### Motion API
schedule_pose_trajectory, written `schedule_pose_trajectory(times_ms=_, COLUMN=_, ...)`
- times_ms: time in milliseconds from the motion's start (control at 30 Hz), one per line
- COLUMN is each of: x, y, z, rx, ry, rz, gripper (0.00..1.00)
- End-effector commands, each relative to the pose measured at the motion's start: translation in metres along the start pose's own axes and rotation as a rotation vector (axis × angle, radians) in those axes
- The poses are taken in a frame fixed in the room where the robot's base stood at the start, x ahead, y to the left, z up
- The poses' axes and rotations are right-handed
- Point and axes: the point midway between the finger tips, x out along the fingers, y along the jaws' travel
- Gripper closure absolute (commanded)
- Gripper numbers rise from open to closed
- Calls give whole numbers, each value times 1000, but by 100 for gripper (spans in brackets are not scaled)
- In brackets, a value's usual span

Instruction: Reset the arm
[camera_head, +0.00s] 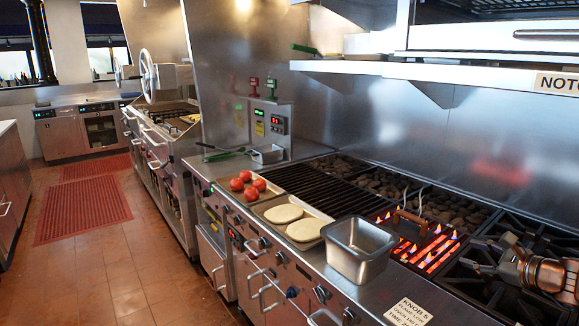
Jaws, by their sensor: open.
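My gripper (480,255) is at the right edge of the head view, over the dark burner grates (452,286). Its dark fingers point left and are apart, with nothing seen between them. Part of my arm behind it runs out of the picture on the right. A press with a brown handle (411,222) sits on the glowing red grill section (432,250), left of my gripper and apart from it.
An empty steel pan (358,268) stands at the counter's front edge. Left of it are a tray (277,222) with two pale flat rounds and a tray (237,203) with several tomatoes. A steel shelf (440,72) overhangs the back.

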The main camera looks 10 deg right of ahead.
Motion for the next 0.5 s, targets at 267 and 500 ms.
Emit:
schedule_pose_trajectory(times_ms=267, x=21, y=27, z=42, rx=-103, ry=-34, rz=99, gripper=53)
schedule_pose_trajectory(times_ms=500, x=38, y=66, z=87, rx=-232, ry=-74, rz=221, gripper=53)
